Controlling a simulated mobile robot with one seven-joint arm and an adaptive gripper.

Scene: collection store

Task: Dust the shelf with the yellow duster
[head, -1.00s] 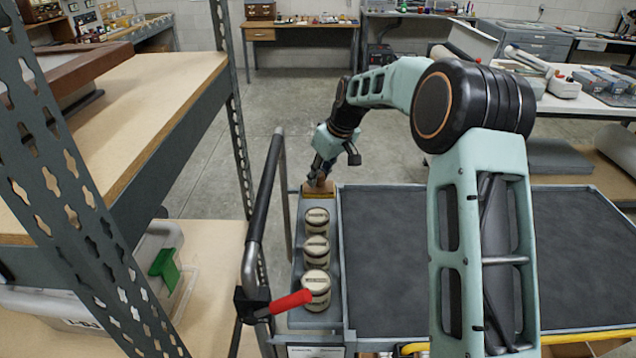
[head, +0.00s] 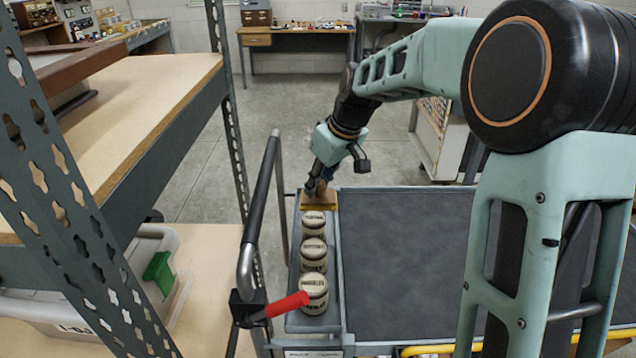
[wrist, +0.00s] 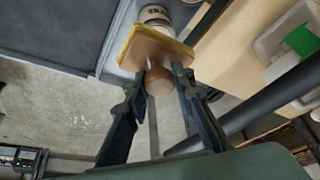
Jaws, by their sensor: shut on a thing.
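The yellow duster (head: 320,206) is a flat yellow-edged block with a brown wooden handle. It is at the far end of the trolley's narrow tray, behind the jars; I cannot tell whether it touches the tray. My gripper (head: 317,186) points down at it from above. In the wrist view, my gripper (wrist: 158,78) has its fingers either side of the handle, and the duster (wrist: 155,46) shows beyond. The shelf (head: 150,85) stands at the left, with pale wooden boards and dark perforated metal uprights. A brown framed object (head: 75,58) lies on its upper board.
Three lidded, labelled jars (head: 313,252) stand in a row in the tray. A trolley handle (head: 262,205) with a red grip (head: 288,304) rises between shelf and trolley. The trolley's dark top (head: 405,260) is bare. A clear box (head: 150,285) with something green sits on the lower board.

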